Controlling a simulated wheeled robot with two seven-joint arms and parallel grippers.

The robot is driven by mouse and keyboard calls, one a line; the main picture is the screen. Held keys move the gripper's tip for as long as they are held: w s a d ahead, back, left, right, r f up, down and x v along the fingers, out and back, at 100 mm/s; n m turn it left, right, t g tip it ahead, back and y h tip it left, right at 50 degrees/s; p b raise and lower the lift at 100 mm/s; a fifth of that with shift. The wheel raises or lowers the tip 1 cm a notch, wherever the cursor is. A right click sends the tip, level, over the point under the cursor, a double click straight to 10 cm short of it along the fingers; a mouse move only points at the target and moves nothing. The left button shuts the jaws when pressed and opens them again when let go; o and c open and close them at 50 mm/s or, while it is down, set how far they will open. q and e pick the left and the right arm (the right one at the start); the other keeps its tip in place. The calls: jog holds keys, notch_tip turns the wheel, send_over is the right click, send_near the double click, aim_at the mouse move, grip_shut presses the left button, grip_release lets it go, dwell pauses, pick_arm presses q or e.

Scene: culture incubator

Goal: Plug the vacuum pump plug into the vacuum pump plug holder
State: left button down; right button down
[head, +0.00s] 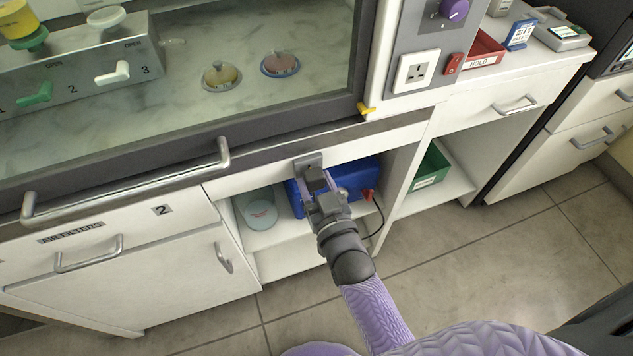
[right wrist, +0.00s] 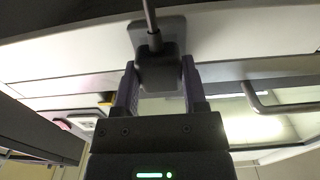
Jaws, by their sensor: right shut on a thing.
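My right gripper (head: 317,184) reaches up to the cabinet front below the work chamber. It is shut on the vacuum pump plug, a dark grey block (right wrist: 157,72) between its two fingers in the right wrist view. A grey cable (right wrist: 149,14) runs from the plug toward the top of that view. The grey plate on the cabinet front, which looks like the plug holder (head: 307,160), is right at the fingertips; it also shows behind the plug (right wrist: 172,27). The plug overlaps it, and I cannot tell whether it is seated. My left gripper is not in view.
A blue pump (head: 354,179) with a red part and a black cable (head: 381,218) sits on the open shelf below. A pale round item (head: 260,212) stands left of it. A wall socket (head: 417,72) is above right.

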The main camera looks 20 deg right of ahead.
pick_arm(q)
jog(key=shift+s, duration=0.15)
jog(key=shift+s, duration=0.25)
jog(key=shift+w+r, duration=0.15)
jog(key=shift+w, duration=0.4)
pick_arm(e)
jog(key=shift+w, duration=0.1)
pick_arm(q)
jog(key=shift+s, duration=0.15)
pick_arm(e)
jog(key=shift+w, duration=0.35)
jog(key=shift+c, duration=0.3)
grip_release()
jog(key=shift+w, duration=0.1)
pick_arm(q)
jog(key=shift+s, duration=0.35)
